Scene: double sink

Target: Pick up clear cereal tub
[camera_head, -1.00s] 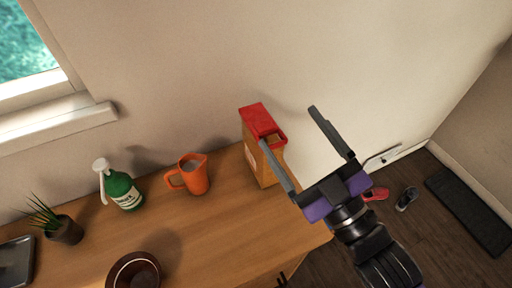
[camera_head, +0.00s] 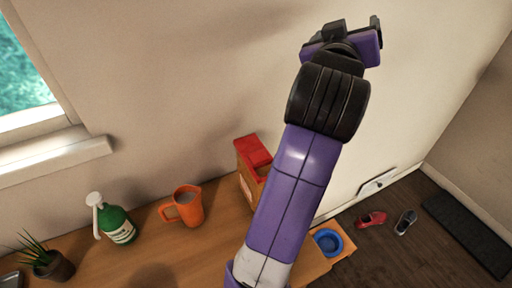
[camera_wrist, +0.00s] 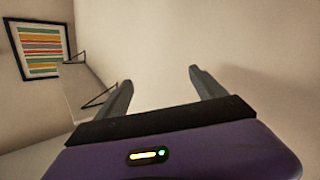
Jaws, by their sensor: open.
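The cereal tub (camera_head: 246,178) stands upright at the right part of the wooden counter, against the wall. It has a red lid (camera_head: 254,150) and orange-brown contents. My arm hides its right side in the head view. My gripper (camera_wrist: 158,85) is open and empty in the wrist view, with its two grey fingers apart and bare wall between them. In the head view my gripper (camera_head: 348,27) is raised high above and right of the tub, apart from it. The tub is not in the wrist view.
A blue bowl (camera_head: 328,241) sits right of my arm. Shoes (camera_head: 371,219) lie on the floor. A framed picture (camera_wrist: 40,48) hangs on a wall.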

